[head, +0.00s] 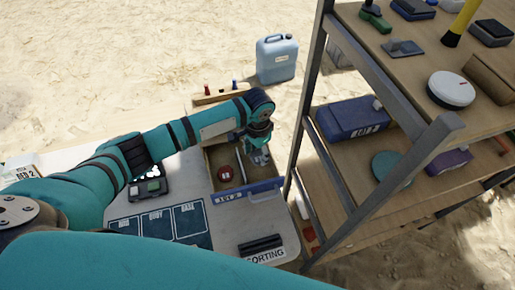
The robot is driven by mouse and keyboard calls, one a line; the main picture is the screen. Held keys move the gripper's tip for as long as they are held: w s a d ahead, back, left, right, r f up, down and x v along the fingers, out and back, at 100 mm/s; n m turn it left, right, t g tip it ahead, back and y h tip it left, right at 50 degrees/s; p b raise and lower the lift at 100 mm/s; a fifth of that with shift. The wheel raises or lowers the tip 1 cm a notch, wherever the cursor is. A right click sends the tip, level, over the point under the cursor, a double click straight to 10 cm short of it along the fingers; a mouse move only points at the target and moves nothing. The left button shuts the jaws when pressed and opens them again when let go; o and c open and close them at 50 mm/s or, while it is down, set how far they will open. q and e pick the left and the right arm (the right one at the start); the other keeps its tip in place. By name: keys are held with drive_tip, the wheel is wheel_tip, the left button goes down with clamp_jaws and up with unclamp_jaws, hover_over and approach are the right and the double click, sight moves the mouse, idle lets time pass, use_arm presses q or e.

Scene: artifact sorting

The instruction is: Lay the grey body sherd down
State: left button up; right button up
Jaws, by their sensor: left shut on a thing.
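My left gripper (260,155) reaches down into the right part of the wooden tray (248,190), which has a blue front labelled as a lot. It is shut on a small greyish piece, apparently the grey body sherd, mostly hidden by the fingers. I cannot tell whether the piece touches the tray floor. A dark blue sorting mat (160,226) lies on the table to the left, with fields marked for rim, body and base. Its visible fields look empty. My right gripper is not in view.
A dark device (148,189) lies behind the mat. A black slotted block (261,245) stands at the table's front. A loaded shelf rack (372,150) rises close on the right.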

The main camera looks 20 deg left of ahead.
sight(257, 156)
use_arm(q)
wheel_tip(257, 156, down, 3)
drive_tip(key=shift+b, duration=0.5)
drive_tip(key=shift+f+b, duration=0.4)
drive_tip(key=shift+f, duration=0.7)
drive_tip(key=o, duration=1.1)
